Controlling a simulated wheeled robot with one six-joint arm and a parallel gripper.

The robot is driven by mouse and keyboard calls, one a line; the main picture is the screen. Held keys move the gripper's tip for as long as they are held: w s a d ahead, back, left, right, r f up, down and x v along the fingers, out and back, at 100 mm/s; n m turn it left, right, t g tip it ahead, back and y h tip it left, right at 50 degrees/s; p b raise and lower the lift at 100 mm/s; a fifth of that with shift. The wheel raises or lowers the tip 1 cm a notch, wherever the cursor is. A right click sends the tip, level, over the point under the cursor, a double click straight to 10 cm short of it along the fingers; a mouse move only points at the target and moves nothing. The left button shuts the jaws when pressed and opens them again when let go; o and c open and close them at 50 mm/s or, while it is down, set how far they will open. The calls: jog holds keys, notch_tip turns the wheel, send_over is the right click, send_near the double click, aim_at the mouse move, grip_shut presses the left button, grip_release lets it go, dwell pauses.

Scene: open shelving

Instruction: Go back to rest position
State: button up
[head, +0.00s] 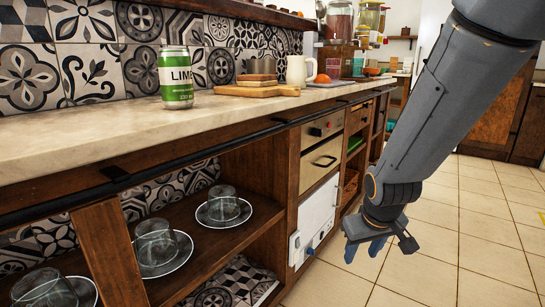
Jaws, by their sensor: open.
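My gripper (368,246) hangs at the lower end of my arm on the right side of the head view, pointing down over the tiled floor. Its fingers look blue-grey and spread, with nothing seen between them. It is apart from the counter and the shelves, to the right of the white-fronted appliance.
A counter (120,135) runs along the left with a green lime can (176,78), a cutting board (257,91) and a white mug (296,71). Upside-down glasses on saucers (222,221) stand on the open shelf below. The tiled floor (450,240) at right is clear.

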jog(key=s+a+m+g, duration=0.2)
jog(key=s+a, duration=0.1)
jog(key=s, duration=0.7)
jog(key=s+a+r+n+g+y, duration=0.1)
jog(key=s+a+r+n, duration=0.3)
jog(key=s+a, duration=0.5)
jog(key=s+a+r+n+g+y, duration=0.1)
jog(key=s+a+r+n, duration=0.1)
jog(key=s+a+r, duration=0.65)
jog(key=w+d+r+m+p, duration=0.1)
jog(key=d+r+m+p, duration=0.2)
jog(key=d+r+p, duration=0.6)
jog(key=w+d+r+m+h+p, duration=0.1)
jog(key=d+r+p, duration=0.8)
jog(key=p, duration=1.8)
notch_tip(320, 180, up, 6)
jog(key=shift+w+f+m+h, duration=0.15)
jog(key=shift+m+h, duration=0.15)
jog(key=shift+m, duration=0.8)
